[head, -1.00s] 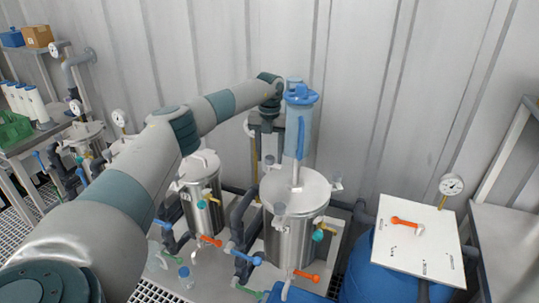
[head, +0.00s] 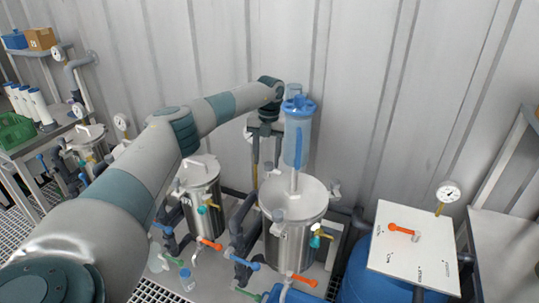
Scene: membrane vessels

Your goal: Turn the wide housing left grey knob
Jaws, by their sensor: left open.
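The wide housing (head: 293,235) is a steel vessel with a flat round lid, standing upright at the centre. Small grey knobs sit around its lid: one at the front left (head: 278,214) and one at the right (head: 335,189). The lid's back left edge is hard to make out. A light blue cylinder (head: 297,140) stands upright above the lid. My left arm reaches across from the left, and my left gripper (head: 266,152) points down behind and left of the blue cylinder, above the lid's back left side. It is open, fingers apart, touching no knob that I can see. My right gripper is out of view.
A narrower steel vessel (head: 202,200) stands to the left, partly behind my arm. Pipes with orange and blue handles crowd the front. A blue drum with a white board (head: 415,245) and a gauge (head: 448,191) is at the right. A corrugated wall (head: 400,100) closes the back.

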